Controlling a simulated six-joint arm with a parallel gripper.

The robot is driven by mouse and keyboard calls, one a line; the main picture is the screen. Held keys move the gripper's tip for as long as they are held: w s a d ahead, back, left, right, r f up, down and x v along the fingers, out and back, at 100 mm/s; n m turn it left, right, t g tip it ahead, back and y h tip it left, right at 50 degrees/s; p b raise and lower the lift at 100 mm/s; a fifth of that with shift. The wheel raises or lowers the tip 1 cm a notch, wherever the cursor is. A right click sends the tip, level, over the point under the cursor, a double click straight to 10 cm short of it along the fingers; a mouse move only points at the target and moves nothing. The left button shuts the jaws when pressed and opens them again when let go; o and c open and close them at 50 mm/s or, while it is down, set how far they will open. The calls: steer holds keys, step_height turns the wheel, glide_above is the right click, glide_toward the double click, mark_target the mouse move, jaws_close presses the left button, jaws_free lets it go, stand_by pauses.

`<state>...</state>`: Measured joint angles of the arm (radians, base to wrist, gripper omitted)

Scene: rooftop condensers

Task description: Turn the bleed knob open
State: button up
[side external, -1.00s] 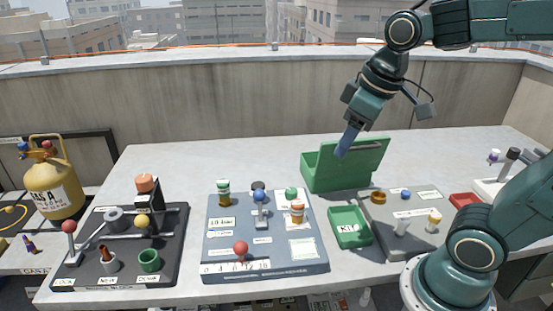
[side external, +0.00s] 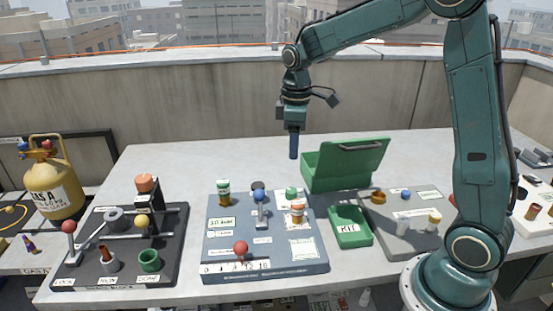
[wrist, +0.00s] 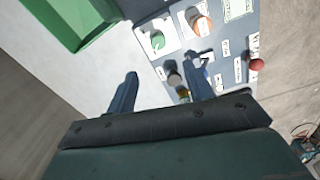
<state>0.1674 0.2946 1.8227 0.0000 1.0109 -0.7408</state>
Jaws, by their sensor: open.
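No label I can read marks the bleed knob, so I cannot tell which knob it is. The grey-blue middle panel (side external: 216,262) carries a green knob (side external: 291,192), an orange-topped knob (side external: 298,208), a blue-topped lever (side external: 260,197), a dark round knob (side external: 258,186) and a red ball (side external: 240,248) above a numbered scale. My gripper (side external: 294,154) hangs pointing down, above and behind the panel's right half, touching nothing. In the wrist view my gripper (wrist: 161,66) has its fingers apart and empty. The green knob (wrist: 157,40) and orange-topped knob (wrist: 200,22) show beyond them.
A green box with raised lid (side external: 322,178) stands right of my gripper, with a green tray (side external: 349,238) in front. A dark board (side external: 170,255) with levers and cups lies left; a grey panel (side external: 405,240) lies right. The worktop behind the middle panel is clear.

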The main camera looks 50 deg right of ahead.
mark_target(292, 190)
steer(key=shift+w+d+f, duration=0.15)
steer(key=shift+w+f, duration=0.15)
steer(key=shift+f, duration=0.05)
steer(key=shift+f, duration=0.1)
step_height(292, 190, down, 14)
steer(key=shift+r, duration=0.2)
stand_by(0.5)
steer(key=c, duration=1)
